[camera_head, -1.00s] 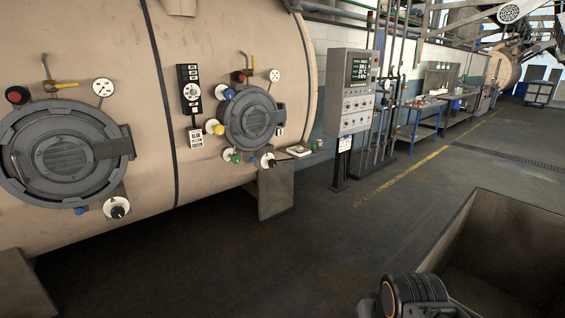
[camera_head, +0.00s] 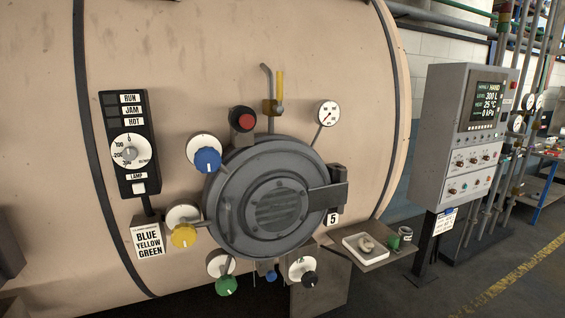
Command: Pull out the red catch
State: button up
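A red knob (camera_head: 243,118) on a dark housing sits at the upper left rim of a round grey door (camera_head: 240,205) on the beige vessel; I take it to be the red catch. Around the door are a blue knob (camera_head: 207,160), a yellow knob (camera_head: 184,235) and a green knob (camera_head: 227,285), each on a white disc. A black knob (camera_head: 309,279) on a white disc is at the lower right. The door looks shut, with a dark bracket (camera_head: 338,188) at its right. My gripper is not in view.
A sign (camera_head: 148,238) reads BLUE YELLOW GREEN, below a dial panel (camera_head: 130,150). A yellow-handled valve (camera_head: 279,92) and a gauge (camera_head: 327,113) stand above the door. A small shelf (camera_head: 375,258) juts out at lower right. A control cabinet (camera_head: 465,140) stands right, with floor before it.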

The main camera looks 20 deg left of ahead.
aim_at(246, 121)
jog(key=i, duration=1.55)
jog(key=z, duration=0.55)
jog(key=i, duration=0.4)
jog(key=u, duration=2.4)
